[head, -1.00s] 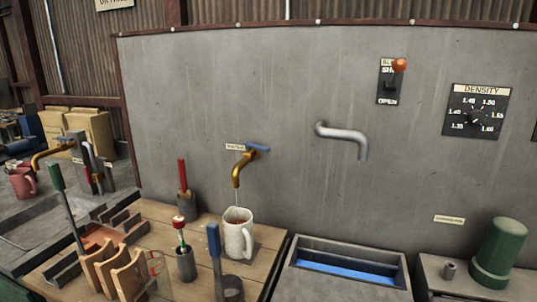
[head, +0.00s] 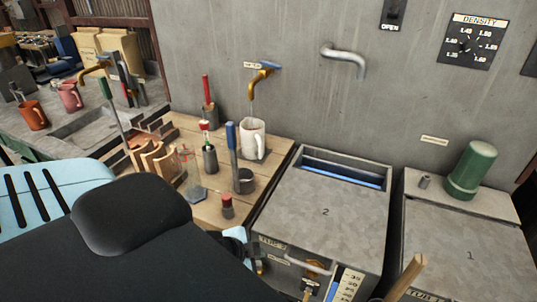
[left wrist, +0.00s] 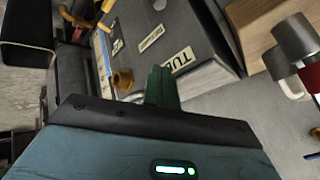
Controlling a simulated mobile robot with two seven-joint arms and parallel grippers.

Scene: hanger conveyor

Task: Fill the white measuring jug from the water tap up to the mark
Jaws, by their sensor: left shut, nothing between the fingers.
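The white measuring jug (head: 253,141) stands upright on the wooden bench under the brass water tap (head: 259,78) in the head view. The tap has a blue lever (head: 270,65), and a thin stream of water runs from its spout into the jug. The water level and the mark cannot be made out. My left gripper (head: 243,248) is low in the head view, beside the front of tub 2 and well below the jug, partly hidden by my arm. In the left wrist view its fingers (left wrist: 161,82) are shut and empty. My right gripper is not in view.
Tub 2 (head: 322,215) stands right of the bench, with tub 1 (head: 475,245) farther right. A grey pipe (head: 345,58) juts from the wall.

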